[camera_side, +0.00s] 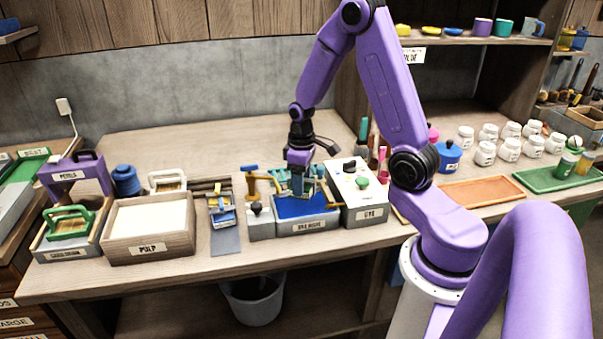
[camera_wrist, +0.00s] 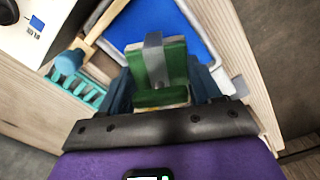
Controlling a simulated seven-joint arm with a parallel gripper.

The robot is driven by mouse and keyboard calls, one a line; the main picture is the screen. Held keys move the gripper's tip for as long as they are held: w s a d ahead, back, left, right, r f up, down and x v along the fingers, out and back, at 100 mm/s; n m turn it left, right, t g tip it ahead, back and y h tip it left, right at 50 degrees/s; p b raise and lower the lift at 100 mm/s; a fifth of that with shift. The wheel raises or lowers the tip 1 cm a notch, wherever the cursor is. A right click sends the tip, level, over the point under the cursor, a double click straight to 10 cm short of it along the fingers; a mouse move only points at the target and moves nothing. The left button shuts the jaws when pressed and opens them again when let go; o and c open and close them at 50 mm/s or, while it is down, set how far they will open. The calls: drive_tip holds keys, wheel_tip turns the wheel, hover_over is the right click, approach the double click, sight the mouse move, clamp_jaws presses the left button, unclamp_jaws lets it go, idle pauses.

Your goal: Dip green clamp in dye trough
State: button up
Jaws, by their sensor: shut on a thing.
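The green clamp (camera_wrist: 172,62), green blocks with a grey metal strip across them, is held between the jaws of my gripper (camera_wrist: 163,90) in the wrist view. In the side view my gripper (camera_side: 300,186) points down over the dye trough (camera_side: 286,228), a grey box with blue dye on top. The clamp is too small and covered to make out there. In the wrist view the blue dye (camera_wrist: 200,22) lies beyond the clamp. I cannot tell whether the clamp touches the dye.
A white-topped box (camera_side: 348,187) with knobs stands right of the trough. A wooden-handled tool with a blue head (camera_wrist: 69,61) and a teal rack (camera_wrist: 86,91) are close by. The pulp vat (camera_side: 150,247) stands left. Bench behind is mostly clear.

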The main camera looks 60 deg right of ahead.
drive_tip(key=shift+f, duration=4.15)
drive_tip(key=shift+r, duration=0.15)
idle(0.6)
drive_tip(key=shift+r, duration=3.3)
